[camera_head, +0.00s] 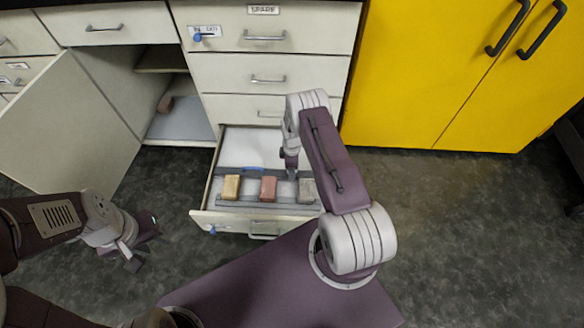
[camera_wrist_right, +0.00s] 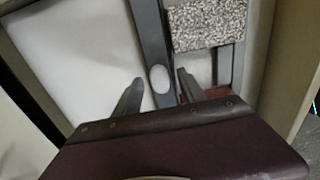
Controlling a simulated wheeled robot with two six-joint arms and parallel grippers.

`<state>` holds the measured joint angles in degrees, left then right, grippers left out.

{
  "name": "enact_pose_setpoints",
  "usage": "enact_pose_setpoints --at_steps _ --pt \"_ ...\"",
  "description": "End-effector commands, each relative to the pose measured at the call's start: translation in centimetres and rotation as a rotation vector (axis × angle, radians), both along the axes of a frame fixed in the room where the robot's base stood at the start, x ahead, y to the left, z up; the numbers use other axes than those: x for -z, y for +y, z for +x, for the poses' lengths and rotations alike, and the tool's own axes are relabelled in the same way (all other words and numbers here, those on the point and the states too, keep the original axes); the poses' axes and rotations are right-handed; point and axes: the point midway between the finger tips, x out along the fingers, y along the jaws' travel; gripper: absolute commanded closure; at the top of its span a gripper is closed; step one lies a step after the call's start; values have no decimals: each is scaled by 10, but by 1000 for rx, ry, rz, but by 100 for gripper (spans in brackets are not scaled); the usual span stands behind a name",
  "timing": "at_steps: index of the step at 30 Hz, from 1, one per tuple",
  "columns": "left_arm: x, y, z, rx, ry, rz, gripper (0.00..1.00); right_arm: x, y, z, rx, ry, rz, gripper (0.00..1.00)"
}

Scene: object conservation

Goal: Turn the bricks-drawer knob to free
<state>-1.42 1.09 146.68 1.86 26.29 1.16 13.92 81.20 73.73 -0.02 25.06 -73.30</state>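The bricks drawer (camera_head: 204,217) is pulled out. It holds a tan brick (camera_head: 231,187), a red brick (camera_head: 268,188) and a grey speckled brick (camera_head: 306,190), which also shows in the right wrist view (camera_wrist_right: 207,25). A blue knob (camera_head: 213,231) is on the left of its front; its setting is too small to read. My right gripper (camera_head: 291,170) is inside the drawer beside the grey brick. In the right wrist view its fingers (camera_wrist_right: 158,88) are apart, with a grey bar and pale round disc beyond them. My left gripper (camera_head: 143,246) is open and empty, left of the drawer.
Another blue knob (camera_head: 197,37) sits on an upper drawer front. A blue piece (camera_head: 253,168) lies on the drawer's rear bar. Yellow cabinets (camera_head: 420,80) are shut.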

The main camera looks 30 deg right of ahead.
Motion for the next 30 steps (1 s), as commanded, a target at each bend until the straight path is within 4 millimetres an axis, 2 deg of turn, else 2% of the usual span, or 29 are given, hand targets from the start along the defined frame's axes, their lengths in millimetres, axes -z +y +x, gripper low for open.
enact_pose_setpoints --at_steps 5,12,16,20,30 --pt "-4 0 0 0 0 0 64 -6 0 0 0 -1 -1 52" --pt "-34 0 0 0 0 0 64 -61 0 1 0 -2 -1 52" --pt "-43 0 0 0 0 0 64 -82 0 0 0 -1 -1 52" --pt "-46 0 0 0 0 0 64 -91 0 0 0 0 0 52" --pt "-45 0 0 0 0 0 64 -90 0 0 0 0 0 52"
